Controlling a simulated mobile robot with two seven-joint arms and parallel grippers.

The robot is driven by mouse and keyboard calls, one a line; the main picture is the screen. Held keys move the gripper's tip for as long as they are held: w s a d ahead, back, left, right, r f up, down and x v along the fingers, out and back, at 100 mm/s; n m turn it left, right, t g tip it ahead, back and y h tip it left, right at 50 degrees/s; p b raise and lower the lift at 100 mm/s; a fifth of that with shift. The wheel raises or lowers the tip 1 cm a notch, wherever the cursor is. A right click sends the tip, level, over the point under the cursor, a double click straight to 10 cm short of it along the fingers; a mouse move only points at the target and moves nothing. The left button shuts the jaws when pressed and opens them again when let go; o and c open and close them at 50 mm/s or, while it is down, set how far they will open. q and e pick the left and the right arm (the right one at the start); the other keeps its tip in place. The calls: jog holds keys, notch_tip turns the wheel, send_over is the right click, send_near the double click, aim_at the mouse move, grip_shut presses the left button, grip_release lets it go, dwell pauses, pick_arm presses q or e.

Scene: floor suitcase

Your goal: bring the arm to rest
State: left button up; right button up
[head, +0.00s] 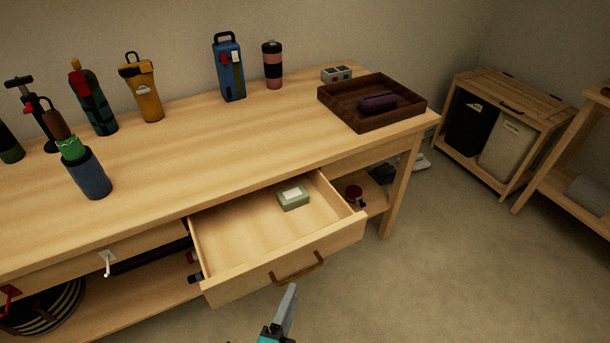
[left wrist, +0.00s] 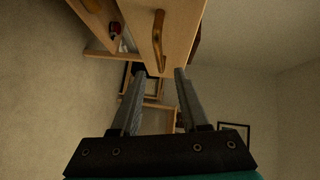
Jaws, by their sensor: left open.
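My left gripper (head: 286,315) shows at the bottom of the head view, below and in front of the open drawer (head: 285,277). In the left wrist view my left gripper (left wrist: 158,98) has its two fingers apart with nothing between them. The drawer's brown handle (head: 298,269) is just above the gripper in the head view, and it also shows beyond the fingers in the left wrist view (left wrist: 158,40). The fingers do not hold the handle. My right gripper is not in view.
A green box (head: 293,197) lies in the pulled-out drawer. The table (head: 200,160) carries several bottles and a dark tray (head: 404,119) holding a purple case (head: 378,102). A cabinet with two bins (head: 512,95) stands at the right. The floor (head: 440,260) in front is clear.

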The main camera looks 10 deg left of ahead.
pick_arm(q)
jog(key=s+a+f+n+g+y+p, duration=0.1)
jog(key=s+a+f+n+g+p, duration=0.35)
jog(key=s, duration=0.55)
jog(key=s+a+f+n+g+y+p, duration=0.1)
jog(key=s+a+f+n+g+p, duration=0.35)
jog(key=s, duration=0.55)
jog(key=s+a+f+n+g+y+p, duration=0.1)
jog(key=s+a+f+n+g+p, duration=0.2)
jog(key=s+a+n+g+p, duration=0.5)
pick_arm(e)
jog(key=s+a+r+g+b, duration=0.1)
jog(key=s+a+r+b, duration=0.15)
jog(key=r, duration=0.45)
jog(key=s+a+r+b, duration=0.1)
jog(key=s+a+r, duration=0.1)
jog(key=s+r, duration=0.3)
pick_arm(q)
jog(key=s+d+f+t+b, duration=0.2)
jog(key=d+f+b, duration=0.2)
jog(key=f, duration=0.1)
jog(key=shift+s+d+m, duration=0.25)
jog(key=shift+m, duration=0.15)
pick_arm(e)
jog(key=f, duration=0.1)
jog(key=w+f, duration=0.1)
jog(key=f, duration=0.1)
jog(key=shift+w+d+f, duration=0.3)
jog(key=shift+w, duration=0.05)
